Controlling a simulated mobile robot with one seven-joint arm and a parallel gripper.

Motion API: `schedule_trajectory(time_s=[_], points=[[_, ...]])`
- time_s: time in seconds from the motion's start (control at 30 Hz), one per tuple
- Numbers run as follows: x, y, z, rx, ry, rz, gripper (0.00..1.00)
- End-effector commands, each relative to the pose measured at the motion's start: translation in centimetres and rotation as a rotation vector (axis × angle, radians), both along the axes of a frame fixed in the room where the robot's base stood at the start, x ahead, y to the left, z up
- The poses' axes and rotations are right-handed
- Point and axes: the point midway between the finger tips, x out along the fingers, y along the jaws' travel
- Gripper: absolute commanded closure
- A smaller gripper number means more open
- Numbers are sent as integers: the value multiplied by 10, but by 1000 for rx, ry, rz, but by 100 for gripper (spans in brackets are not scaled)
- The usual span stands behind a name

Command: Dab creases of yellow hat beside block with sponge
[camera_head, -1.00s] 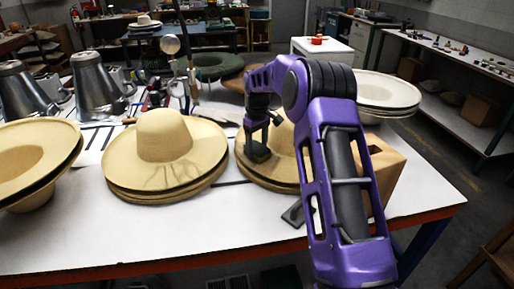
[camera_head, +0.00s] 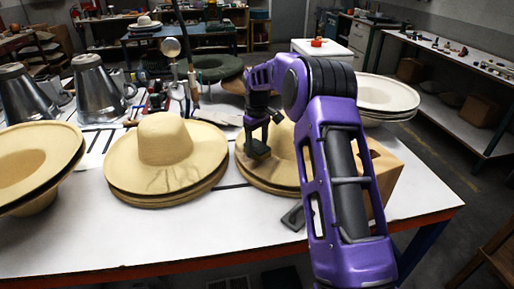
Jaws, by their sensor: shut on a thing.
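A straw-yellow wide-brimmed hat (camera_head: 245,173) sits on a stack at the middle right of the table, partly hidden behind my purple arm. My gripper (camera_head: 260,137) is over the left part of this hat, pointing down. It is shut on a small dark sponge (camera_head: 257,150), which is at the brim near the crown; I cannot tell if it touches. Another yellow hat (camera_head: 166,150) lies on a stack to the left, with crease lines on its front brim. A tan block-like box (camera_head: 386,172) stands right of the hat under my gripper, partly behind my arm.
Upturned yellow hats (camera_head: 30,160) stand at the table's left edge. Metal machines (camera_head: 97,90) are at the back left, a green hat (camera_head: 215,67) and tools behind the stacks. White hats (camera_head: 385,95) stand back right. The white table (camera_head: 180,240) is clear in front.

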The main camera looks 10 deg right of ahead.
Motion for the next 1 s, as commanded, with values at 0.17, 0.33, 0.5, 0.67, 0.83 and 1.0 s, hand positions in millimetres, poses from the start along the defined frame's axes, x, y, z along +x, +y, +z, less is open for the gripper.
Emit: schedule_trajectory(time_s=[0.17,0.33,0.5,0.67,0.83,1.0], points=[[0,0,18,0,0,0,78],[0,0,33,1,-1,0,78],[0,0,48,0,-1,0,78],[0,0,62,0,-1,0,78],[0,0,78,-1,-2,1,78],[0,0,93,-1,-2,1,78]])
